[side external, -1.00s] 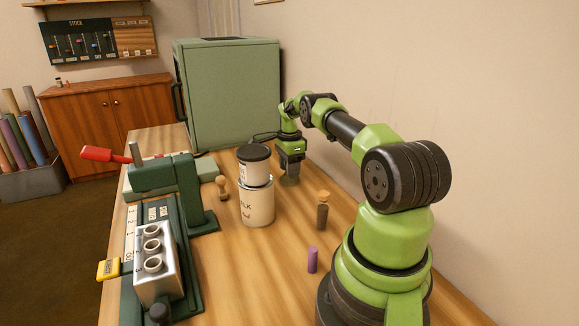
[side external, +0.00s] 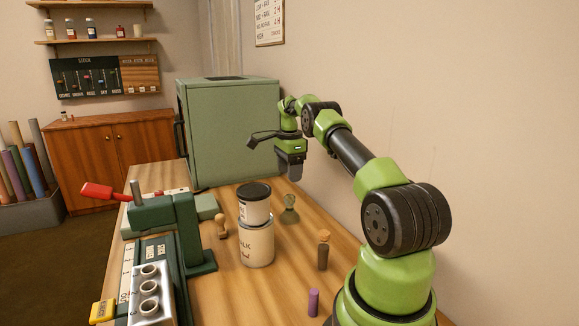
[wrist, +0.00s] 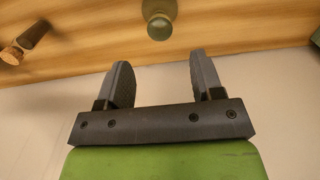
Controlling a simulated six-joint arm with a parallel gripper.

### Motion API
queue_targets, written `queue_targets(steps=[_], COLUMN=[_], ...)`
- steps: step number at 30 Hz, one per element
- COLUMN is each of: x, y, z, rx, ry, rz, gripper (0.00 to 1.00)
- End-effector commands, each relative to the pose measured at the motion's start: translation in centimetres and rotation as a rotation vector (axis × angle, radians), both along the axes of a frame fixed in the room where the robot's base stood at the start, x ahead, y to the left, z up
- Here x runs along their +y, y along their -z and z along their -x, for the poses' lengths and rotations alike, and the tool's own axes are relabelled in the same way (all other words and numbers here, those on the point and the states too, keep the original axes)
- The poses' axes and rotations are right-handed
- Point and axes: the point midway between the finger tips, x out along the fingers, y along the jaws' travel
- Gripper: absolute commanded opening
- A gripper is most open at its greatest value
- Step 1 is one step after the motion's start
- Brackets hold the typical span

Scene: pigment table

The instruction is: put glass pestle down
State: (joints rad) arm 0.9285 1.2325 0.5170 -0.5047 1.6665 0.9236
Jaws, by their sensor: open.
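The glass pestle (side external: 289,209), greenish and translucent, stands on the wooden table behind and to the right of the stacked cans. It also shows in the wrist view (wrist: 159,22), beyond the fingertips at the top. My gripper (side external: 295,172) is above the pestle and apart from it. In the wrist view my gripper (wrist: 158,72) has its two dark fingers spread, with nothing between them.
Two stacked cans (side external: 257,243) stand left of the pestle, with a wooden stamp-like piece (side external: 221,226) beyond. A corked bottle (side external: 323,252) and a purple cylinder (side external: 313,302) stand nearer. A green press (side external: 170,235) is at left, a green cabinet (side external: 232,130) behind.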

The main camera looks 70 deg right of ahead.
Motion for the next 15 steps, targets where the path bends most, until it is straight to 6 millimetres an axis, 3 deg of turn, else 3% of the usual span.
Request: queue_targets(steps=[5,8,11,15], x=[0.3,1.6,4.5,10.7], y=[-1.7,-3.8,-7.4,-13.0], z=[-0.3,-1.6,-3.5,-5.4], rx=[-0.006,-0.025,-0.06,-0.128], ry=[-0.016,-0.096,-0.255,-0.544], rz=[0.004,0.018,0.046,0.101], gripper=[0.61,0.61,0.61,0.61])
